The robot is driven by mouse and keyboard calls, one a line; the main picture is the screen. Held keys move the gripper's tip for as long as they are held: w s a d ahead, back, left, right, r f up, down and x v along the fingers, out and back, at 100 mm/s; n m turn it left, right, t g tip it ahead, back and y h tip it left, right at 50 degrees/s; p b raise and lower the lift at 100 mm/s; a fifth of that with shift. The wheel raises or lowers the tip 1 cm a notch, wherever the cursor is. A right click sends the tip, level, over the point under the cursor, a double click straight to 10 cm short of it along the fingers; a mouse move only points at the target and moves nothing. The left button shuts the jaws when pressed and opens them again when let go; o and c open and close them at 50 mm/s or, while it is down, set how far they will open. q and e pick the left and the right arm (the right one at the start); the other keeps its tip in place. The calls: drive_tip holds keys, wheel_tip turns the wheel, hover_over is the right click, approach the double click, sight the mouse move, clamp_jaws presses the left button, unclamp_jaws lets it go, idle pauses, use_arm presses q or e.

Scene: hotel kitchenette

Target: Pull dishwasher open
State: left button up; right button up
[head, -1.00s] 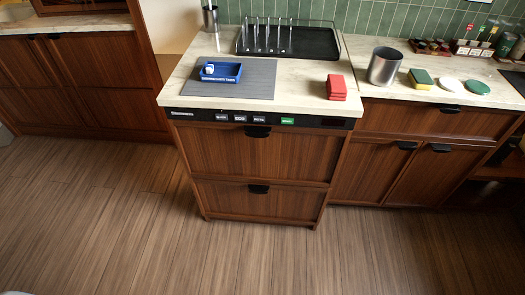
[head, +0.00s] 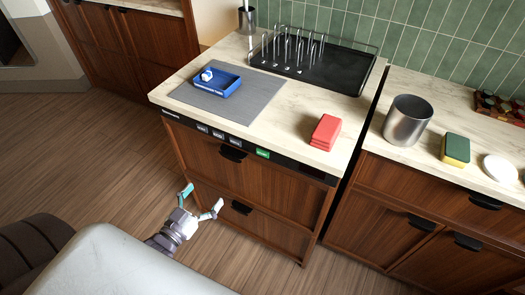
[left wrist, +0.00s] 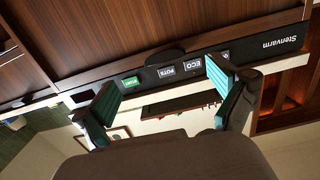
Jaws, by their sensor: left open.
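The dishwasher (head: 195,153) stands closed under the counter, with a wood front and a black control strip (head: 205,130) with labelled buttons, one of them green. Its black upper handle (head: 232,153) sits just below the strip, and a second black handle (head: 241,207) is on the lower panel. My left gripper (head: 202,198) is open and empty in front of the cabinet, with its fingers spread. In the left wrist view the control strip (left wrist: 148,73) appears upside down, and the upper handle (left wrist: 165,57) shows beyond the open fingers (left wrist: 163,88), apart from them. My right gripper is not in view.
A metal cup (head: 408,120) and sponge (head: 455,150) stand to the right. The floor (head: 110,140) at left is clear.

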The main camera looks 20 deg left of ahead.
sight(230, 158)
use_arm(q)
drive_tip(key=shift+t, duration=0.3)
drive_tip(key=w, duration=0.4)
drive_tip(key=w+r, duration=0.1)
drive_tip(key=w, duration=0.3)
drive_tip(key=w+d+r+p, duration=0.1)
drive_tip(key=w, duration=0.3)
drive_tip(key=shift+w, duration=0.35)
drive_tip(key=shift+w+f, duration=0.1)
drive_tip(key=shift+w, duration=0.55)
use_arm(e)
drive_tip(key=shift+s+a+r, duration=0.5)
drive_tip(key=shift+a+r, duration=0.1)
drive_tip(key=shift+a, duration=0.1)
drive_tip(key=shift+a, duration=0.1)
